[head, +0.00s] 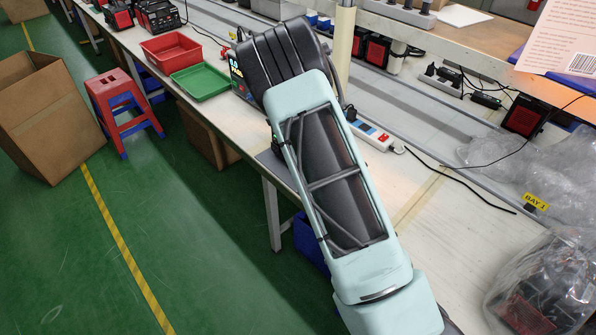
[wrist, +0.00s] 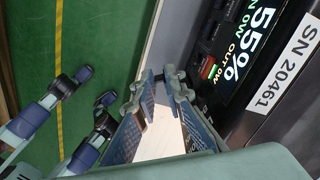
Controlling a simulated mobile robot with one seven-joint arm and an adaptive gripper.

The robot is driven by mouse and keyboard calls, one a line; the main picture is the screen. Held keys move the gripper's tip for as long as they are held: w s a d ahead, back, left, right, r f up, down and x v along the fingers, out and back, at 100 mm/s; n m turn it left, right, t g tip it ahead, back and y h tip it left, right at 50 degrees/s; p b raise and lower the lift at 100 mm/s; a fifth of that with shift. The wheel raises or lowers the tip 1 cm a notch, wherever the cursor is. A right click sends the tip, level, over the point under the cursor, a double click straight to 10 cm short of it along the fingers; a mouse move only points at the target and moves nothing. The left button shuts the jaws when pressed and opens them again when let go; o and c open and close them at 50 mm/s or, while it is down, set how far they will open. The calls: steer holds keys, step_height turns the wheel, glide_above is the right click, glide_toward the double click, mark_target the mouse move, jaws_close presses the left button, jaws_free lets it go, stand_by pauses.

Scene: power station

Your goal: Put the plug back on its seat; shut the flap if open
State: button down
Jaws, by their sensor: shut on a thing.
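The power station (wrist: 262,75) fills the right of the wrist view, tilted in the picture. Its lit screen reads 55%, and a white label reads SN 20461. No flap can be made out. In the head view my arm covers the gripper; the station's screen (head: 237,75) shows left of it.
The workbench (head: 460,205) runs diagonally. A red bin (head: 170,50) and green tray (head: 201,81) stand left of the station. A white power strip (head: 371,134) and cables lie right of my arm. A bagged unit (head: 540,295) is at lower right.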

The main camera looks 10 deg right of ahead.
steer(key=shift+a, duration=0.1)
stand_by(0.3)
steer(key=c, duration=2)
jaws_free()
steer(key=shift+c, duration=0.2)
